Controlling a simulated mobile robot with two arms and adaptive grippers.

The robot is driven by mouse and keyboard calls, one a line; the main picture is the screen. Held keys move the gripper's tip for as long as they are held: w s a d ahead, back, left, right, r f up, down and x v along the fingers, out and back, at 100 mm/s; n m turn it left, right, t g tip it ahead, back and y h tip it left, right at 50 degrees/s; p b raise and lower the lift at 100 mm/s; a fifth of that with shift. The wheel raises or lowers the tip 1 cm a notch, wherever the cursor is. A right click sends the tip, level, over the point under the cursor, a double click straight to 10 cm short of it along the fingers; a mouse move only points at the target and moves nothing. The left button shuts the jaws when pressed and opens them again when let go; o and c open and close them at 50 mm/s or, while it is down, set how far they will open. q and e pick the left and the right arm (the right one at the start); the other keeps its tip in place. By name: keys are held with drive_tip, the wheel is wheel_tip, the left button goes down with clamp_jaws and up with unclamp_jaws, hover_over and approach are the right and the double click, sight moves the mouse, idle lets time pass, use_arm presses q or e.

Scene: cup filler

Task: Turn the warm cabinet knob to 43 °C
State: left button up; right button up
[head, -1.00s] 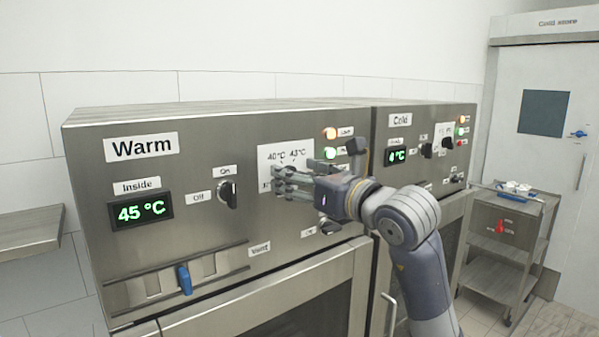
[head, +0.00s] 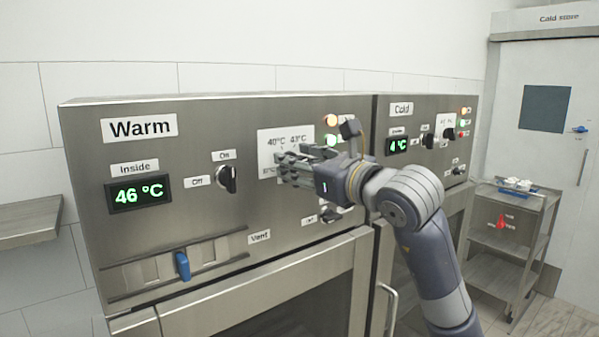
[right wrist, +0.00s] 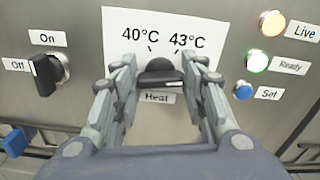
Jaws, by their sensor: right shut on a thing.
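The warm cabinet (head: 85,150) has a black heat knob (right wrist: 158,76) below the 40 °C and 43 °C marks on a white dial plate (right wrist: 120,22). My right gripper (right wrist: 163,73) is shut on the heat knob, its fingers on either side. The knob's bar lies roughly level, with a white line towards its right end, which appears to point right of the 43 °C tick. In the head view my right gripper (head: 285,165) hides the knob. The green Inside display (head: 140,194) reads 46 °C. My left gripper is not in view.
A black On/Off knob (right wrist: 48,73) is left of the dial. A lit orange Live lamp (right wrist: 271,23), a lit green Ready lamp (right wrist: 257,60) and a blue Set button (right wrist: 243,91) are right of it. A blue vent slider (head: 182,266) sits below. The cold cabinet (head: 385,115) adjoins.

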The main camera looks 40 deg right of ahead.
drive_tip(key=shift+a+f+n+b, duration=0.1)
drive_tip(key=shift+n+b, duration=2.95)
drive_tip(key=shift+n, duration=1.85)
drive_tip(key=o, duration=1.1)
drive_tip(key=shift+c, duration=0.2)
drive_tip(key=shift+s, duration=0.1)
